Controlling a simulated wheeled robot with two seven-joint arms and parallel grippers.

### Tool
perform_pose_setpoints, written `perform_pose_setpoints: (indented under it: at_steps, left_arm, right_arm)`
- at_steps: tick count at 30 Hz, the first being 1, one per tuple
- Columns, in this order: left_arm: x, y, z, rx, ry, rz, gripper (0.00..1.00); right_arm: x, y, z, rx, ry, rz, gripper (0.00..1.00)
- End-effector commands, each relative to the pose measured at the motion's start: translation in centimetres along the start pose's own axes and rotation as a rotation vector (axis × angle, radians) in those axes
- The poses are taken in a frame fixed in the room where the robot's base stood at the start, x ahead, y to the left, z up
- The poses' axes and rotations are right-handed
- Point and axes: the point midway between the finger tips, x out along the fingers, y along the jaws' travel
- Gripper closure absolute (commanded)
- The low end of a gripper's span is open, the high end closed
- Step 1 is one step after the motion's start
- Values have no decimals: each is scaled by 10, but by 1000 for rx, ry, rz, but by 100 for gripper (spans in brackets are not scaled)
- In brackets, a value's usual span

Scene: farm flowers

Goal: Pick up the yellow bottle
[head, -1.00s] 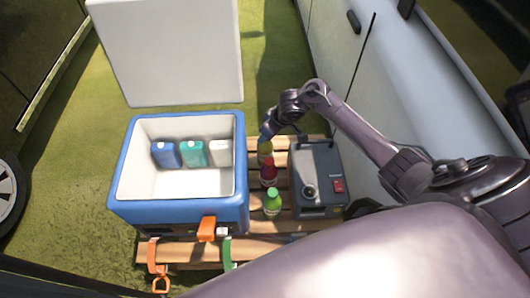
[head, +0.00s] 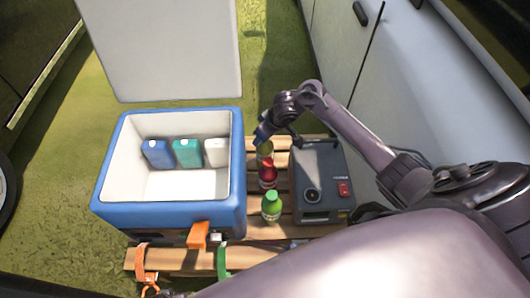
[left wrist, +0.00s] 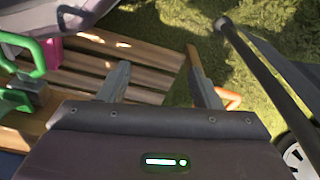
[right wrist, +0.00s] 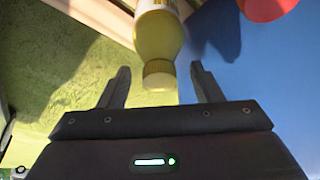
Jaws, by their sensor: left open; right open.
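The yellow bottle (head: 265,149) stands at the far end of a row of bottles on the wooden slats, partly hidden by my right gripper (head: 262,136). In the right wrist view the yellow bottle (right wrist: 157,35) appears with its cap toward me, ahead of and between the spread fingers of my right gripper (right wrist: 158,85). The fingers look apart from it. My left gripper (left wrist: 158,82) is open and empty in the left wrist view, above slats and grass. It is not visible in the head view.
A red bottle (head: 267,174) and a green bottle (head: 271,206) stand nearer in the row. A blue cooler (head: 238,180) holding several containers is at left; a grey power unit (head: 320,180) is at right. A white vehicle (head: 360,80) borders the right side.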

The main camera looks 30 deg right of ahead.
Motion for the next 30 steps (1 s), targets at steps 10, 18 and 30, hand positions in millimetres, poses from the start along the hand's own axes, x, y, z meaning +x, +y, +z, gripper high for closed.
perform_pose_setpoints:
  at_steps: [10,18,30]
  left_arm:
    - [-20,5,-11,10,-8,8,42]
    - [-20,5,-11,10,-8,8,42]
    - [-20,5,-11,11,-8,8,42]
  right_arm:
    - [6,-2,2,0,0,1,41]
    - [6,-2,2,0,-1,1,57]
    - [6,-2,2,0,-1,1,100]
